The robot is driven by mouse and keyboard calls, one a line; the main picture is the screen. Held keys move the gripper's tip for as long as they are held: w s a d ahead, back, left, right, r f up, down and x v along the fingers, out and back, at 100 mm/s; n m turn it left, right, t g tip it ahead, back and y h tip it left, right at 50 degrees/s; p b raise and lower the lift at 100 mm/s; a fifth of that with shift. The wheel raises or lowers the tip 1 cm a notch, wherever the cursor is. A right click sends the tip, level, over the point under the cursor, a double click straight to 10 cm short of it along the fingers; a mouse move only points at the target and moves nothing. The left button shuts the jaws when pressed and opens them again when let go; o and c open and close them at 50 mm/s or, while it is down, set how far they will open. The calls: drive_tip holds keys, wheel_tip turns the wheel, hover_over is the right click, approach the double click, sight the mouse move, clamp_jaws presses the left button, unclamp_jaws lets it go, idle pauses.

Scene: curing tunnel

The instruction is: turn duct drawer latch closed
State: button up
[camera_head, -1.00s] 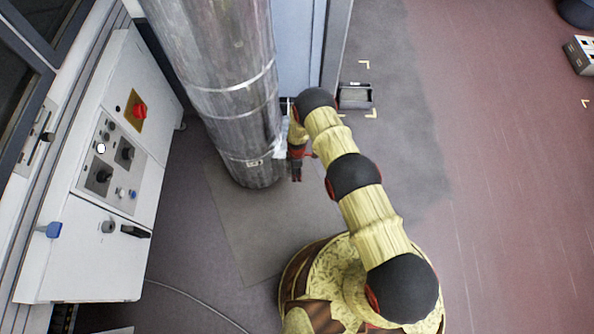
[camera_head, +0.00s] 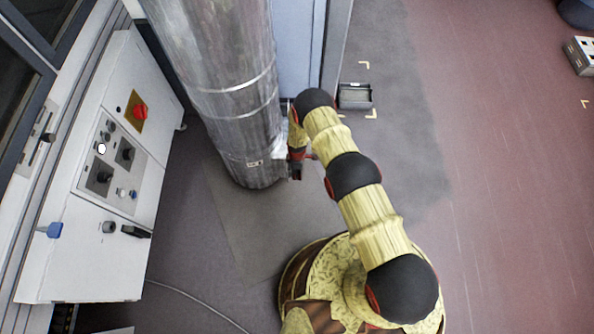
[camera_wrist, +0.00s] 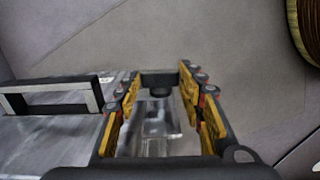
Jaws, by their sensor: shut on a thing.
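The tall metal duct (camera_head: 235,85) stands left of my arm in the head view. My gripper (camera_head: 296,172) is low at the duct's right side, beside a small pale fitting. In the wrist view, the dark latch (camera_wrist: 158,77) lies between my fingertips, with a round dark piece below it. My gripper is shut on the latch, with a yellow-padded finger on each side. Shiny metal shows between the fingers. A drawer handle (camera_wrist: 92,95), dark with a pale frame, is to the left. The latch is hidden in the head view.
A white control cabinet (camera_head: 60,245) with a red knob and switches stands at the left. A grey panel (camera_head: 298,50) is behind the duct. A small open bin (camera_head: 355,104) sits on the floor right of it. The floor at the right is mostly clear.

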idle(0.3)
drive_tip(key=o, duration=1.1)
drive_tip(key=shift+c, duration=0.2)
drive_tip(key=shift+o, duration=0.6)
drive_tip(key=shift+r, duration=0.15)
wheel_tip(320, 180, up, 12)
drive_tip(key=shift+s+f, duration=0.1)
drive_tip(key=shift+f, duration=0.1)
